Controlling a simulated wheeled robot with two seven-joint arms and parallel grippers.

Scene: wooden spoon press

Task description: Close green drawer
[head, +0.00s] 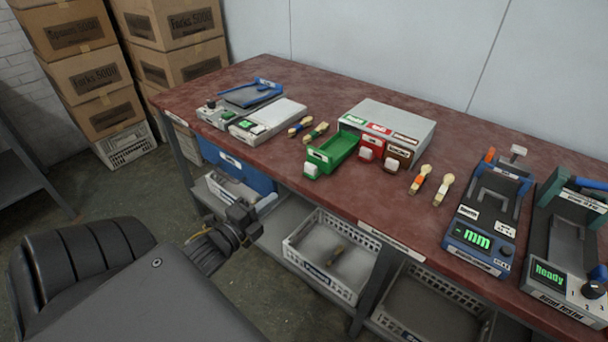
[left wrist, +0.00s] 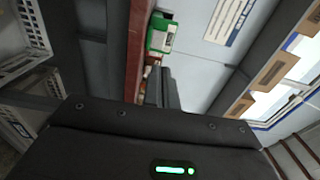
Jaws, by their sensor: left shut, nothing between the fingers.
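The green drawer (head: 340,150) is pulled well out of the white cabinet (head: 400,118) on the red-brown table. Its white handle (head: 311,169) faces the table's front edge, and it looks empty. My left gripper (head: 262,204) is in front of the table edge, left of and lower than the drawer, apart from it. Its fingers are shut and empty. In the left wrist view the green drawer (left wrist: 161,34) shows beyond the shut fingers (left wrist: 157,85). My right gripper is not in view.
The red drawer (head: 373,143) and brown drawer (head: 400,153) sit in the cabinet beside the green one. Several spoons and forks lie on both sides. Devices stand at the table's left and right. Baskets (head: 372,255) stand on the shelf under the table.

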